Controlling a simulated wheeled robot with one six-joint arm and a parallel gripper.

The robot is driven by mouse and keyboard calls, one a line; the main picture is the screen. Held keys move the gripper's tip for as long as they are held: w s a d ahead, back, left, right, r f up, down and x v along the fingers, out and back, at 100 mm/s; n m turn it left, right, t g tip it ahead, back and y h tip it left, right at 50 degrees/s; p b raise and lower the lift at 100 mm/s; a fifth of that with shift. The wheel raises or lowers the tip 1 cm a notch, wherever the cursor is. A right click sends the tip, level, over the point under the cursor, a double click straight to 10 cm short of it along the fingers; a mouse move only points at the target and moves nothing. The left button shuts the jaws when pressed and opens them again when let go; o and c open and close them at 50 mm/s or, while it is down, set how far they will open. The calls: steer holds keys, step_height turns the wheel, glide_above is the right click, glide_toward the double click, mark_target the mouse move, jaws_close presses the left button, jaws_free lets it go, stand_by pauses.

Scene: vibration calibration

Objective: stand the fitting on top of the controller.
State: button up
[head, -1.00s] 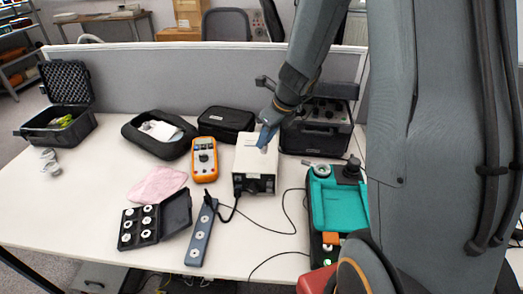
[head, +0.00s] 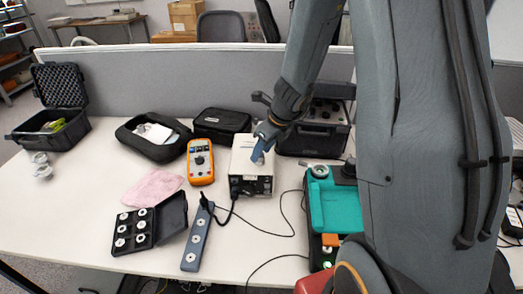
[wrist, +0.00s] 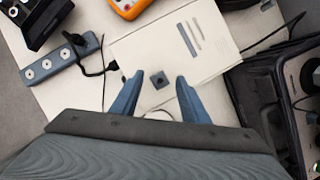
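The controller (head: 246,174) is a cream box on the table, left of my arm in the head view. In the wrist view its pale top (wrist: 205,55) has dark slots. A small dark grey square block with a centre hole, seemingly the fitting (wrist: 158,80), is on that top, between and just beyond my blue fingertips. My gripper (wrist: 157,82) is open, with visible gaps between the block and both fingers. In the head view my gripper (head: 261,150) is over the controller and hides the block. A pale patch near the palm is unclear.
An orange multimeter (head: 200,162) stands left of the controller. A grey strip (head: 197,240) and an open case of round pieces (head: 133,231) lie in front. A black case (head: 222,122) is behind; a dark instrument (head: 318,132) is behind right. Cables cross the table at the right.

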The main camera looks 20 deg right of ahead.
steer(key=shift+r, duration=0.1)
steer(key=shift+r, duration=0.25)
steer(key=p+v, duration=0.2)
steer(key=v, duration=1)
steer(key=s+a+f+n+g+h, duration=0.1)
steer(key=s+a+n, duration=0.1)
steer(key=s+n, duration=0.6)
steer(key=s+a+f+n+g+h, duration=0.1)
steer(key=s+a+n, duration=0.2)
steer(key=n, duration=1.8)
steer(key=s, duration=0.4)
steer(key=shift+s+a+h, duration=0.2)
steer(key=shift+s+h, duration=0.1)
steer(key=shift+s, duration=0.05)
steer(key=shift+f, duration=0.1)
steer(key=shift+f+b, duration=0.65)
